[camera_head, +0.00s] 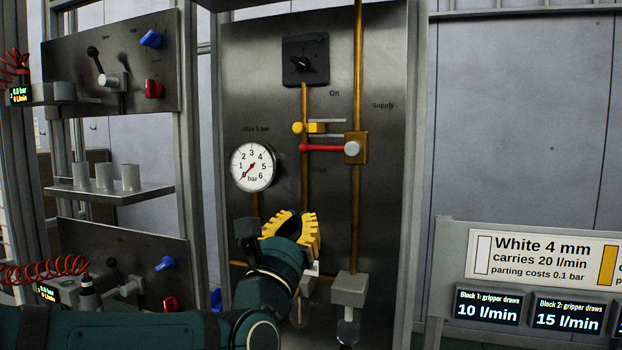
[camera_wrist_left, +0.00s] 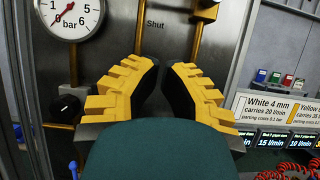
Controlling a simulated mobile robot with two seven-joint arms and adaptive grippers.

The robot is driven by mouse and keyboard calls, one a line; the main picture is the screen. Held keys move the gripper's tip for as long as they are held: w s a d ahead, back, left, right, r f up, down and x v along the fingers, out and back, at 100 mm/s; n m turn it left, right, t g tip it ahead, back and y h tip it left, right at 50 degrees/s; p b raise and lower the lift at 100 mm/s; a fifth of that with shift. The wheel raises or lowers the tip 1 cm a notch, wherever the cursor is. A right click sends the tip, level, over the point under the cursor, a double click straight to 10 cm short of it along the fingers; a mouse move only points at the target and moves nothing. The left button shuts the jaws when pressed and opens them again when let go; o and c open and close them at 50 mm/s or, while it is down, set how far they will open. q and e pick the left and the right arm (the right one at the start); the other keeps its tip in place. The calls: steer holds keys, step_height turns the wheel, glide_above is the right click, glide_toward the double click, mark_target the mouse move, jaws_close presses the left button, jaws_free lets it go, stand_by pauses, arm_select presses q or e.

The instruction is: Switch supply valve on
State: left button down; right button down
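The supply valve (camera_head: 354,148) is a brass block with a grey knob, on a brass pipe on the steel panel. Its red lever (camera_head: 325,147) lies level and points left from the block, between the labels "On" above and "Shut" below. My left gripper (camera_head: 294,216) is below the lever and apart from it, fingers pointing up. In the left wrist view its yellow fingers (camera_wrist_left: 163,64) stand apart with nothing between them; the pipe and "Shut" label show beyond. The lever is not visible there. My right gripper is not in view.
A round gauge (camera_head: 253,167) is left of the pipes, its needle near 0. A grey block (camera_head: 349,289) is low on the supply pipe.

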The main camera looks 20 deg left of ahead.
mark_target(330, 148)
arm_select(q)
steer(key=p+x, duration=0.2)
steer(key=x, duration=0.8)
steer(key=r, duration=0.2)
steer(key=s+r+p, duration=0.1)
steer(key=shift+r, duration=0.4)
steer(key=shift+w+p, duration=0.1)
steer(key=shift+p, duration=0.2)
steer(key=shift+d+r, duration=0.1)
